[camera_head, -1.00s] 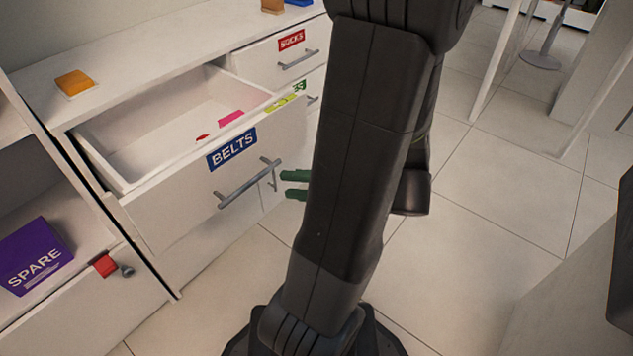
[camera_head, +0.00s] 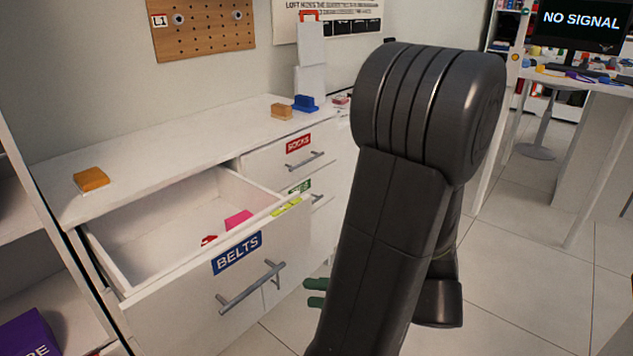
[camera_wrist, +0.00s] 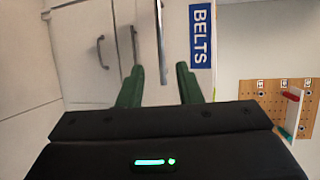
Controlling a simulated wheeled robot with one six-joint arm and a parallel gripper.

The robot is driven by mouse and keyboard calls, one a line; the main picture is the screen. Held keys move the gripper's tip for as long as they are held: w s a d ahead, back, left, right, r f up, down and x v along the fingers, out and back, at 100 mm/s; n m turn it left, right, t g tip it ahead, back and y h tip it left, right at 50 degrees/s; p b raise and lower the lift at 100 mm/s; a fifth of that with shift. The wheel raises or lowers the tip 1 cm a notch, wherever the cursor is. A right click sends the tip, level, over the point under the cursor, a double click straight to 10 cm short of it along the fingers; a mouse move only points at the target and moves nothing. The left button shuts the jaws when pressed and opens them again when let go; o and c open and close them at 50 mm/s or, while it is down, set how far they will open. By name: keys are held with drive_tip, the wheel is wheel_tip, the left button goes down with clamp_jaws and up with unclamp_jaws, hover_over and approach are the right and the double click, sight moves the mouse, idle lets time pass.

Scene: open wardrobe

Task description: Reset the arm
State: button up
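My gripper shows in the wrist view (camera_wrist: 160,88) with its two green fingers apart and nothing between them. In the head view its green fingertips (camera_head: 316,293) stick out to the left from behind my dark arm, just right of the BELTS drawer handle; the rest of the gripper is hidden. The BELTS drawer (camera_head: 212,298) is pulled open. Its metal handle (camera_head: 252,288) is apart from the fingers, as far as I can tell. A pink item (camera_head: 238,219) and a small red item (camera_head: 208,240) lie inside the drawer.
The SOCKS drawer (camera_head: 290,160) is shut. An orange block (camera_head: 91,179), a tan block (camera_head: 281,112) and a blue block (camera_head: 305,103) sit on the dresser top. A purple SPARE box (camera_head: 28,335) is at lower left. Tiled floor (camera_head: 520,260) is clear at right.

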sight(256, 285)
drive_tip(key=b+x, duration=0.3)
drive_tip(key=x, duration=1)
drive_tip(key=shift+a+f, duration=0.1)
drive_tip(key=shift+a, duration=0.25)
